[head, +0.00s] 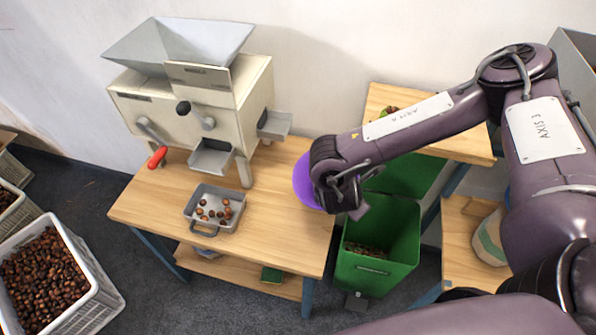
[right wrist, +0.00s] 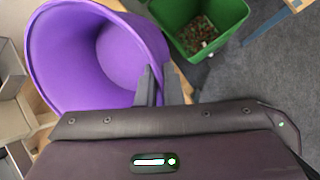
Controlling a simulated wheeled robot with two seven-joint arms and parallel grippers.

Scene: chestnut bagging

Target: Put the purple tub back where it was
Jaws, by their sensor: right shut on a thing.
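The purple tub (head: 303,184) is mostly hidden behind my right gripper (head: 345,205) in the head view, near the right end of the wooden table (head: 262,217). In the right wrist view the tub (right wrist: 70,60) is large, tilted in the picture and empty inside. My right gripper (right wrist: 160,85) is shut on its rim, with the fingers at the tub's right side. I cannot tell whether the tub touches the table. My left gripper is not in view.
A cream machine (head: 200,110) stands on the table, with a metal tray (head: 238,208) of several chestnuts in front. A green bin (head: 385,275) stands right of the table. A second wooden table (head: 455,147) is behind my right arm. A crate of chestnuts (head: 100,285) stands at left.

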